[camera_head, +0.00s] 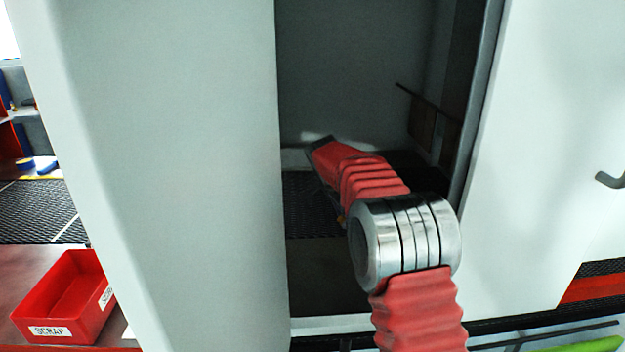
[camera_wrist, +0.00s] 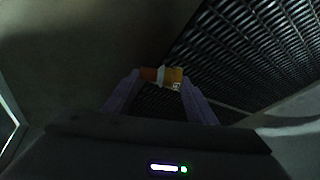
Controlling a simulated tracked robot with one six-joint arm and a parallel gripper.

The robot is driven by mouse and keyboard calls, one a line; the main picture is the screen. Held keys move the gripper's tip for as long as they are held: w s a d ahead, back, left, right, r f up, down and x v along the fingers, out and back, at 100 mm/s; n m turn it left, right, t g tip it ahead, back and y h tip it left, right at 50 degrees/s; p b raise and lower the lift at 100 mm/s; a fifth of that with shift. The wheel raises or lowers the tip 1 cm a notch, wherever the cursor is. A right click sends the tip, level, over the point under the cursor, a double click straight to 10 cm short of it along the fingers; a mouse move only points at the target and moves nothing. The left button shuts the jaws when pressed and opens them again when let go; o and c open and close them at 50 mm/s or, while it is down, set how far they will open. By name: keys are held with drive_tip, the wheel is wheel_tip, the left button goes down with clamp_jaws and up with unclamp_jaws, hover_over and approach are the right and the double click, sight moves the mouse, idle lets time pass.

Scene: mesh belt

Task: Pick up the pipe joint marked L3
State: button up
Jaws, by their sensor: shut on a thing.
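In the wrist view my gripper (camera_wrist: 158,79) is shut on a small orange and yellow pipe joint (camera_wrist: 174,77) with a pale band. A small light mark shows on its yellow end, too small to read, so I cannot tell whether it says L3. The piece lies crosswise between the two fingertips, with the dark mesh belt behind it; I cannot tell whether it touches the belt. In the head view my red-sleeved arm reaches into the opening of a pale cabinet, and the gripper and the piece are hidden behind it.
Pale cabinet walls (camera_head: 185,180) stand on both sides of the narrow opening. Mesh belt (camera_head: 308,205) runs inside it and also shows in the wrist view (camera_wrist: 235,60). A red bin marked SCRAP (camera_head: 48,331) stands at the lower left. A grey handle (camera_head: 610,181) sticks out at right.

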drive_tip(key=s, duration=1)
drive_tip(key=shift+s, duration=0.15)
